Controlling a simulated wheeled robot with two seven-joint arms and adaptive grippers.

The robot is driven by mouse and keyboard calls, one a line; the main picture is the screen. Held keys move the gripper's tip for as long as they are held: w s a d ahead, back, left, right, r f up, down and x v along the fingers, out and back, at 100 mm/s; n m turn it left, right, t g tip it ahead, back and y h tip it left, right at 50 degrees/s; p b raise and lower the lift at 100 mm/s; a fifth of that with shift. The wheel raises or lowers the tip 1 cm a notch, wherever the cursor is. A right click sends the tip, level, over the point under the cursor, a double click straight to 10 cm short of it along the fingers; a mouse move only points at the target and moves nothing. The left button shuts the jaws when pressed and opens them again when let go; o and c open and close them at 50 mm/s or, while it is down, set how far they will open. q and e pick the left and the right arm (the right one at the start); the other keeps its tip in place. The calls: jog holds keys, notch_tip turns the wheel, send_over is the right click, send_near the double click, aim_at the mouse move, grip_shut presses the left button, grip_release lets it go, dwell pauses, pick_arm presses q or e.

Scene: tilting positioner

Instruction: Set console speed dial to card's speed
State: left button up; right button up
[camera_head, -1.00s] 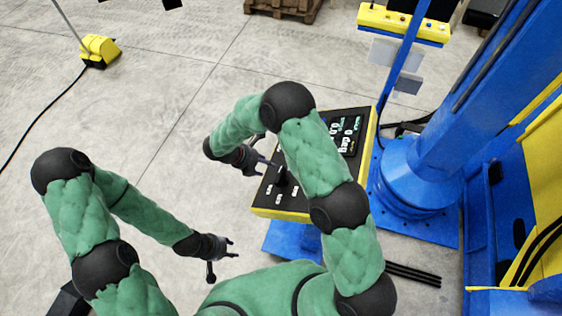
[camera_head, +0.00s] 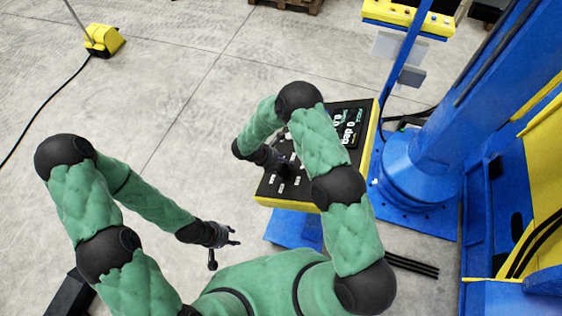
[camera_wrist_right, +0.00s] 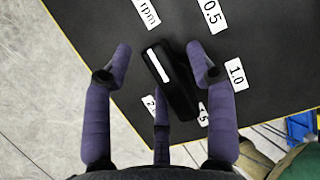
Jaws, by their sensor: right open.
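The white mark lies on the side toward rpm. My right gripper (camera_head: 279,160) is open over the panel; in the right wrist view its fingers (camera_wrist_right: 160,68) stand on both sides of the knob, apart from it. My left gripper (camera_head: 236,235) is open and empty, left of the console. No readable card shows.
Two pale blank-looking plates (camera_head: 388,46) hang on the blue post below a yellow button box (camera_head: 408,17). The blue positioner column (camera_head: 440,130) stands right of the console. A yellow pedal (camera_head: 104,40) with a cable lies at the far left. The floor between is clear.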

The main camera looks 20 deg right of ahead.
jog(key=shift+s+a+r, duration=0.1)
jog(key=c, duration=1)
jog(key=shift+r, duration=0.1)
jog(key=shift+c, duration=0.2)
